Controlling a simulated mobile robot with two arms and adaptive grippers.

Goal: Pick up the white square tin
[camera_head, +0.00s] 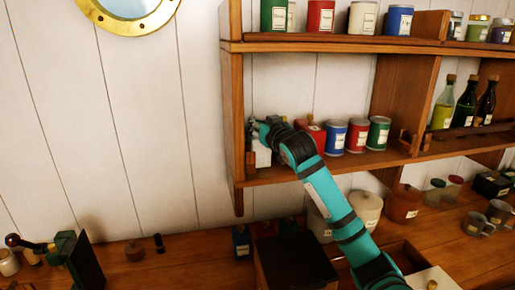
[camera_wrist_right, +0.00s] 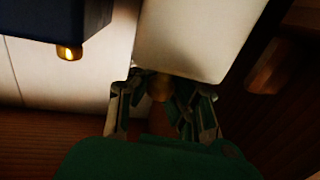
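The white square tin (camera_head: 261,154) stands at the left end of the middle shelf, partly hidden by my right gripper (camera_head: 264,129). In the right wrist view, the tin's pale body (camera_wrist_right: 200,35) fills the upper middle, with a small round knob (camera_wrist_right: 160,88) on its near side. My right gripper (camera_wrist_right: 162,90) has its two fingers apart, one on each side of this knob. I see no clear contact between fingers and knob. My left gripper is not in view.
A red tin (camera_head: 313,134), a blue tin (camera_head: 335,137) and other tins stand to the right on the middle shelf. The shelf's left side board (camera_head: 232,110) is close by. A dark blue box with a knob (camera_wrist_right: 68,52) shows in the wrist view. The upper shelf (camera_head: 330,46) runs above.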

